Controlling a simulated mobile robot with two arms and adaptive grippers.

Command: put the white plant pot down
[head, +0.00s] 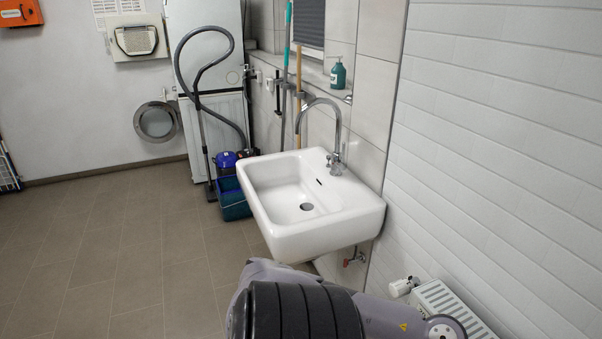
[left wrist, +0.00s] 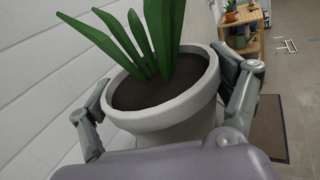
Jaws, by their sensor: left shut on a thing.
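The white plant pot (left wrist: 165,118) fills the middle of the left wrist view. It holds dark soil and a plant with long green leaves (left wrist: 150,40). My left gripper (left wrist: 163,72) is shut on the pot, with one finger on each side of it. The pot looks upright or slightly tilted in this view. Its base is hidden, so I cannot tell from the picture what is under it. The pot and my grippers do not show in the head view. My right gripper is in neither view.
The head view shows a white sink (head: 318,228) on the tiled wall, a radiator (head: 455,308) at lower right and a vacuum with a bucket (head: 233,203) behind the sink. Floor at left is clear. The left wrist view shows a wooden shelf (left wrist: 252,17) and a dark mat (left wrist: 272,135).

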